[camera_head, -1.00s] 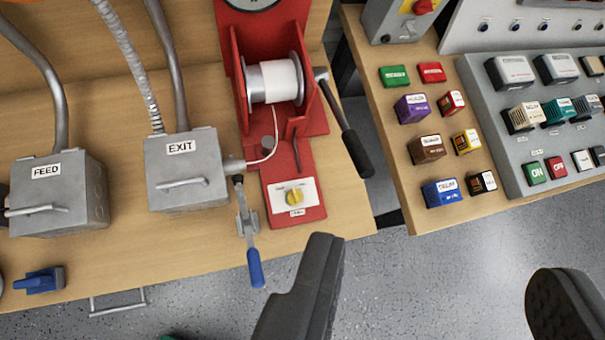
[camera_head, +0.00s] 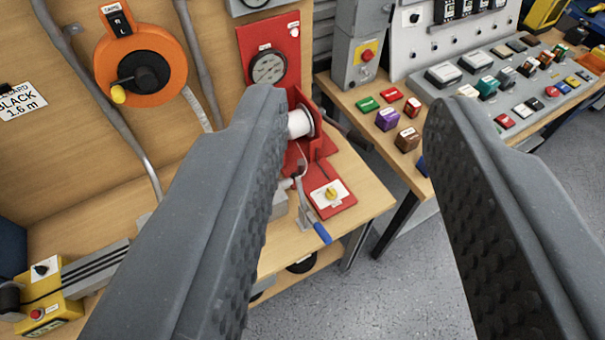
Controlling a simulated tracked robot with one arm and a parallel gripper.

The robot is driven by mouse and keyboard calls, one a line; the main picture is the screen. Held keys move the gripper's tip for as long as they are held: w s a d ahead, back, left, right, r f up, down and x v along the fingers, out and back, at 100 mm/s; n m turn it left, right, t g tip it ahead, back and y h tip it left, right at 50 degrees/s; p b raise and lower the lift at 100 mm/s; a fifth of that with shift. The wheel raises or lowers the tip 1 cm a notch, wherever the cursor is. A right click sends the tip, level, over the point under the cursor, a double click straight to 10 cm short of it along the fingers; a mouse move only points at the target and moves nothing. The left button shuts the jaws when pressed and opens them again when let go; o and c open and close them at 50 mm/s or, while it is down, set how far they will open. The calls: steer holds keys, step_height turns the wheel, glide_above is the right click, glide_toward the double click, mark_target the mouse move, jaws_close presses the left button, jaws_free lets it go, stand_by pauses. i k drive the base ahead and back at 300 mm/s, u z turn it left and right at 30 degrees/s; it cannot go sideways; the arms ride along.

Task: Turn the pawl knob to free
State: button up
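The pawl knob (camera_head: 331,194) is a small yellow knob on a white plate (camera_head: 322,203) at the front of the red winch base (camera_head: 343,206). Its label is too small to read now, and I cannot tell its exact setting. The white drum (camera_head: 299,124) of the winch is partly hidden behind my left finger. My gripper (camera_head: 355,118) is open and empty, its two dark grey fingers wide apart in the foreground. The knob lies farther off, between the fingers in the picture and nearer the left one.
A round gauge (camera_head: 268,68) is on the red panel behind. The right bench (camera_head: 440,160) holds coloured blocks and a grey button panel (camera_head: 480,95). Grey floor shows between the benches.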

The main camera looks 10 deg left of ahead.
mark_target(331, 194)
steer(key=u, duration=2.3)
steer(key=k, duration=1.15)
steer(key=z, duration=1.8)
steer(key=i, duration=1)
steer(key=u, duration=0.05)
